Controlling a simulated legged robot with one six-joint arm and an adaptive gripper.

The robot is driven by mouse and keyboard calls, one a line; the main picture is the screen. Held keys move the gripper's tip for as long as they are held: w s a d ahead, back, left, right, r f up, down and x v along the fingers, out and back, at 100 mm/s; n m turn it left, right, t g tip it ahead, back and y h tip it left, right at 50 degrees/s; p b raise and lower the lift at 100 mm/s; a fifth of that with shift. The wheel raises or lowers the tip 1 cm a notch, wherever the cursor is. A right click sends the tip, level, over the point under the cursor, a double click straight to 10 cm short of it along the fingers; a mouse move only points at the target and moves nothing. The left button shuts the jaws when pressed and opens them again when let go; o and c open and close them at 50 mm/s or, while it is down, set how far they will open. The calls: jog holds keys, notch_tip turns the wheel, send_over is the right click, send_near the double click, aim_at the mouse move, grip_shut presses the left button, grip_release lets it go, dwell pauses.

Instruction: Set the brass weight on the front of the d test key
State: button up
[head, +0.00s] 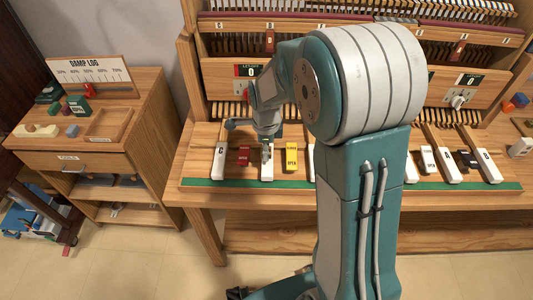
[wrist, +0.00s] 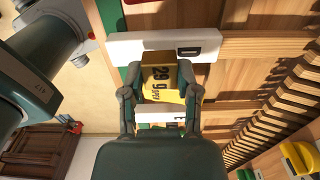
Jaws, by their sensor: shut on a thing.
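My gripper (wrist: 160,100) is shut on the brass weight, a yellow block marked "28 g" (wrist: 160,78), with a finger on each side. In the wrist view the weight overlaps the lower edge of the white key (wrist: 124,48) marked D. The letter is on the key's right part, and a green strip is by its left end. I cannot tell whether the weight touches the key. In the head view my gripper (head: 267,150) points down over a white key (head: 267,172) in the left group; the weight cannot be made out there.
A red block (head: 243,156) and a yellow block marked "OPEN" (head: 291,158) stand on either side of that key. Another white key (head: 220,162) is farther left. A green strip (head: 240,185) runs along the front. A wooden cabinet (head: 95,140) stands at left.

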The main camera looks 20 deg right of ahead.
jog(key=shift+f, duration=0.85)
jog(key=shift+d+f, duration=0.1)
jog(key=shift+f, duration=0.2)
jog(key=shift+d, duration=0.1)
jog(key=o, duration=0.9)
